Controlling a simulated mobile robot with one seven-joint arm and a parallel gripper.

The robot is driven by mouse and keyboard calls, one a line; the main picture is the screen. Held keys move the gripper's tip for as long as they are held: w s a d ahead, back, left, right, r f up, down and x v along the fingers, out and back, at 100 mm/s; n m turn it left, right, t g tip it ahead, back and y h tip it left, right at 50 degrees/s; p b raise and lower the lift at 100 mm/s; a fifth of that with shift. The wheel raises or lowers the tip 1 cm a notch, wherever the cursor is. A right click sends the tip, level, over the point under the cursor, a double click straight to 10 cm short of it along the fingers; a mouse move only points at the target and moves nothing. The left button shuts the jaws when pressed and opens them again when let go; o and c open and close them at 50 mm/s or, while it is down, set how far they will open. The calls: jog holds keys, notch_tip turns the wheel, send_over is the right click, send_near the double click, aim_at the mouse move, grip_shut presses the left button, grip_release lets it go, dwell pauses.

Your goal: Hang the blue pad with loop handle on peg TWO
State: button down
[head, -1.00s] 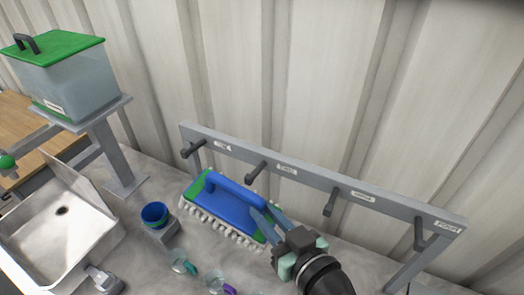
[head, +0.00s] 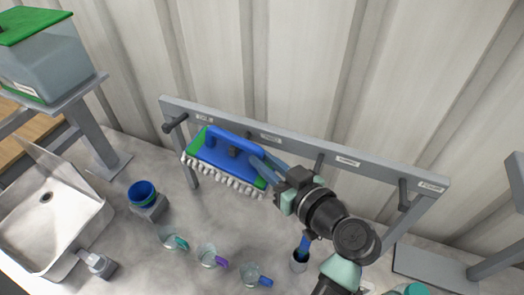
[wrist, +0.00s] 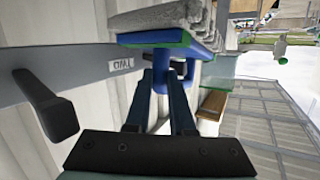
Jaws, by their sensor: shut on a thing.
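The blue pad (head: 213,153) has green ends, pale bristles underneath and a blue loop handle (head: 236,140). My gripper (head: 262,160) is shut on the handle's right part and holds the pad raised in front of the rail. In the wrist view my fingers (wrist: 162,100) close on the blue handle (wrist: 160,72). The TWO label (head: 270,138) is just above and right of the pad, and also shows upside down in the wrist view (wrist: 121,64). A dark piece, probably peg TWO (head: 234,152), shows within the handle's outline; whether it passes through the loop is unclear.
The grey rail (head: 385,169) also carries peg ONE (head: 175,123), peg THREE (head: 318,165) and peg FOUR (head: 403,195). Below are a blue cup (head: 142,192), several clear mugs (head: 208,254) and a sink (head: 45,215). A lidded tank (head: 40,60) stands left.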

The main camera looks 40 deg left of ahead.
jog(key=shift+w+a, duration=0.15)
jog(key=shift+w, duration=0.45)
jog(key=shift+w+r+b, duration=0.15)
jog(key=shift+w+b, duration=0.05)
jog(key=shift+b, duration=0.45)
